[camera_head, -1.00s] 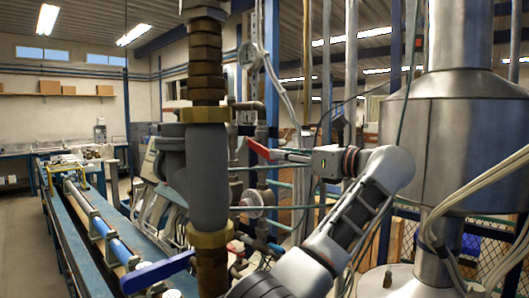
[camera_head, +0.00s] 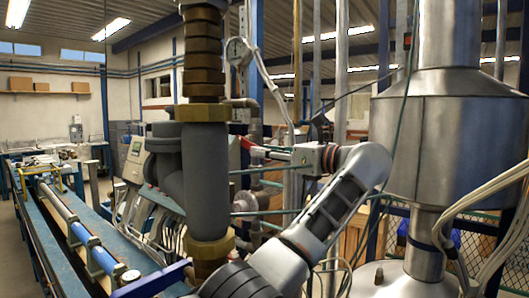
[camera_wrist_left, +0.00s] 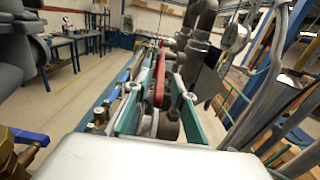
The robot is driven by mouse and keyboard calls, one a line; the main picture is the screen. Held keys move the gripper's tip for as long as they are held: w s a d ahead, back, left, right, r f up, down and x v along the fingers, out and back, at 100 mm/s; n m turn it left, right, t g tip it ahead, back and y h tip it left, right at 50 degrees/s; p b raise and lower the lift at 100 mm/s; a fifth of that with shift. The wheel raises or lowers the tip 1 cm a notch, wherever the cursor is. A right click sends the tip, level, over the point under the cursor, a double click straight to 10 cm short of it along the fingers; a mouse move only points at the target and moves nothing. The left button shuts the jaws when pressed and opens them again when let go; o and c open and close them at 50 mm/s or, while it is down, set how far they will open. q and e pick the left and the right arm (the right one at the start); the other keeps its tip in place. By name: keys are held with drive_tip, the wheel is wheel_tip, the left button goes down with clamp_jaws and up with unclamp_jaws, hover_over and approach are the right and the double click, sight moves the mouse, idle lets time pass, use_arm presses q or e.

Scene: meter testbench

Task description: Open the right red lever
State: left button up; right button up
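The red lever (camera_head: 252,146) sits right of the thick grey vertical pipe in the head view. In the left wrist view the red lever (camera_wrist_left: 160,78) stands between the two teal fingers, with a gap visible on each side near the finger bases. My left gripper (camera_head: 266,153) reaches in from the right side of the picture and points left at the lever, its fingers overlapping the lever's lower end. The gripper (camera_wrist_left: 160,85) looks open in the wrist view. Contact at the fingertips cannot be made out. My right gripper is not in view.
The grey pipe (camera_head: 206,175) with brass fittings stands close in front. A blue lever (camera_head: 152,280) is low at the left, above the long blue bench (camera_head: 55,240). A round gauge (camera_head: 238,52) hangs above the red lever. A large steel tank (camera_head: 440,130) stands at the right.

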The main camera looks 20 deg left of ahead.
use_arm(q)
clamp_jaws()
drive_tip(key=shift+f, duration=0.2)
drive_tip(key=shift+a+f+y+b, duration=0.15)
drive_tip(key=shift+f+y+b, duration=0.2)
drive_tip(key=shift+b, duration=0.2)
drive_tip(key=f+y+b, duration=0.1)
drive_tip(key=b, duration=0.1)
drive_tip(key=a+f+t+y+b, duration=0.1)
drive_tip(key=y+b, duration=0.1)
drive_tip(key=shift+w, duration=0.2)
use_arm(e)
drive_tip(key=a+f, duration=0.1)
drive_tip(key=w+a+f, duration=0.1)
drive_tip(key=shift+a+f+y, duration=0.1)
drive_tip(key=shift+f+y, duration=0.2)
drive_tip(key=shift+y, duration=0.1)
use_arm(q)
unclamp_jaws()
drive_tip(key=shift+a, duration=0.1)
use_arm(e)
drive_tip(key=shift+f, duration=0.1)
